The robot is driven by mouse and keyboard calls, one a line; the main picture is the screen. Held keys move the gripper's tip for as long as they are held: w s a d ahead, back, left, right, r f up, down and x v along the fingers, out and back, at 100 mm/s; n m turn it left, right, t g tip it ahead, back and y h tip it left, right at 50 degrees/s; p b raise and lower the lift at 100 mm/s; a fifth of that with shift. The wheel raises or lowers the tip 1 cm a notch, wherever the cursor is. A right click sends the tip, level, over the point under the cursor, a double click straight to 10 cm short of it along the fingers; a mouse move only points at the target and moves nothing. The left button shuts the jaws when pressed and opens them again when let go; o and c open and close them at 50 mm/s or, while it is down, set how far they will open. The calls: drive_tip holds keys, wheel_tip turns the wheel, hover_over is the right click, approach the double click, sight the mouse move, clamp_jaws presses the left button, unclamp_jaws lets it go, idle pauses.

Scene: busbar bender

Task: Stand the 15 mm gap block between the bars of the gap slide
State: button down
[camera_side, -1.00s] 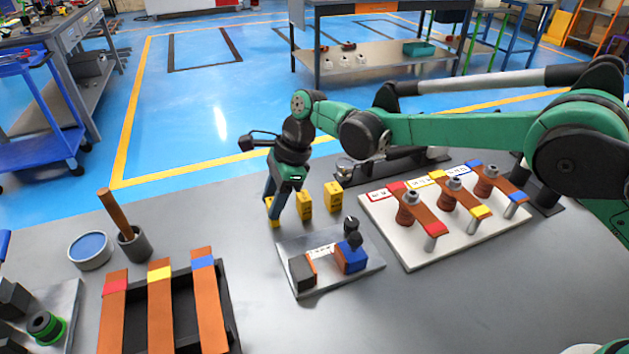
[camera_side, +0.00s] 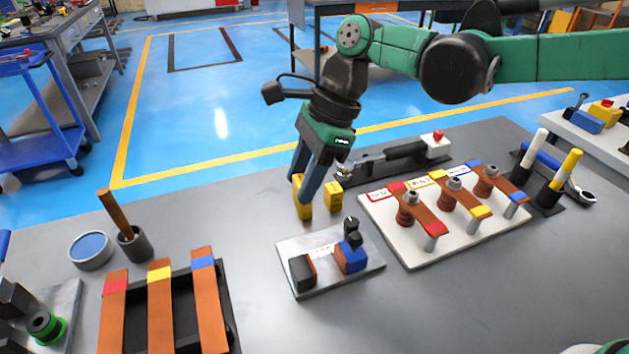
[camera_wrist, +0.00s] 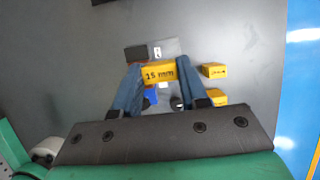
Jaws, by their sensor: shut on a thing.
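My gripper (camera_wrist: 158,84) is shut on the yellow 15 mm gap block (camera_wrist: 159,73), whose label faces the wrist camera. In the side view my gripper (camera_side: 304,190) points down at the far side of the gap slide (camera_side: 315,286), with the held block partly hidden by the fingers. The block looks raised above the bench. The gap slide is a grey plate with a black bar (camera_side: 301,270) and a blue bar (camera_side: 351,258), both copper-faced, and an open gap between them. A black knob (camera_side: 351,226) stands behind the blue bar. In the wrist view the held block partly covers the slide.
Two other yellow blocks stand close by, one at the right (camera_side: 333,197). A white board (camera_side: 405,255) with copper bars on posts lies right of the slide. A black rack (camera_side: 231,320) with three copper bars is at left front. The bench before the slide is clear.

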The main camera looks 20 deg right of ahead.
drive_tip(key=shift+s+d+f, duration=0.25)
drive_tip(key=shift+s+f, duration=0.5)
drive_tip(key=shift+f, duration=0.75)
drive_tip(key=shift+s+d+f, duration=0.3)
drive_tip(key=shift+s+f, duration=0.45)
drive_tip(key=shift+f, duration=0.7)
drive_tip(key=shift+s+d+f, duration=0.25)
drive_tip(key=shift+s+f, duration=0.5)
drive_tip(key=shift+f, duration=0.75)
drive_tip(key=shift+f, duration=0.4)
drive_tip(key=shift+c, duration=1.9)
unclamp_jaws()
